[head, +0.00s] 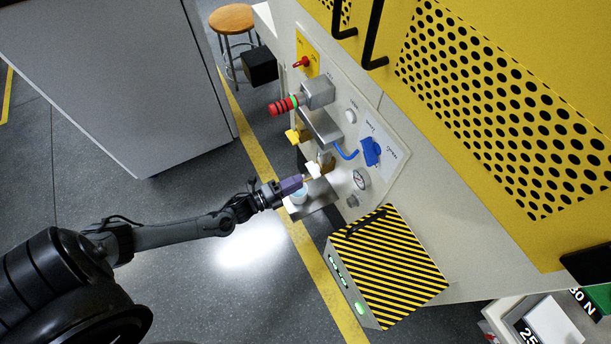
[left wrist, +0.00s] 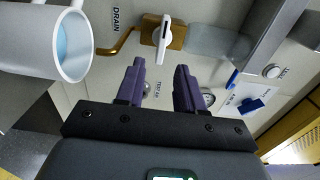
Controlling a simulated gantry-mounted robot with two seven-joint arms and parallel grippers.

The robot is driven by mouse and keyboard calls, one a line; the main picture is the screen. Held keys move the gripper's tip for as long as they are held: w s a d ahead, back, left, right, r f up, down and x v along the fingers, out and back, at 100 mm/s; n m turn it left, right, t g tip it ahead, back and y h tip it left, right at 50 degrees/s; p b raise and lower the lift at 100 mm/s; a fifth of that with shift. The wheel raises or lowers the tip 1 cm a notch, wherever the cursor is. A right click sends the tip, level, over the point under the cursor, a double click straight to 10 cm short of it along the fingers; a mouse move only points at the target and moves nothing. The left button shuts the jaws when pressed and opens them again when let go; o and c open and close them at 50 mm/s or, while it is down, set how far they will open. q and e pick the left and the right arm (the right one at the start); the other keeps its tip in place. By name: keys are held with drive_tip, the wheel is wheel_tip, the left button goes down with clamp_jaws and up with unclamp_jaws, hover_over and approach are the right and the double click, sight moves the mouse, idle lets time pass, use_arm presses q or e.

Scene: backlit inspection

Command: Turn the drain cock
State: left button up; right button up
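The drain cock (left wrist: 176,36) is a brass valve with a bent brass spout and a white lever (left wrist: 163,40), beside the DRAIN label on the panel in the left wrist view. In the head view the cock (head: 326,160) is small and partly hidden by my gripper. My left gripper (left wrist: 159,66) has two purple fingers spread apart with nothing between them. The lever lies just beyond the fingertips, roughly in line with the gap. The left gripper (head: 301,181) also shows in the head view, close to the panel. My right gripper is in neither view.
A white cup (left wrist: 38,42) with bluish liquid stands near the spout, close to the left finger, on a small shelf (head: 318,202). A striped box (head: 388,265) stands below.

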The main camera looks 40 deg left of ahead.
use_arm(q)
drive_tip(key=shift+p+v, duration=0.45)
drive_tip(key=shift+v, duration=2.05)
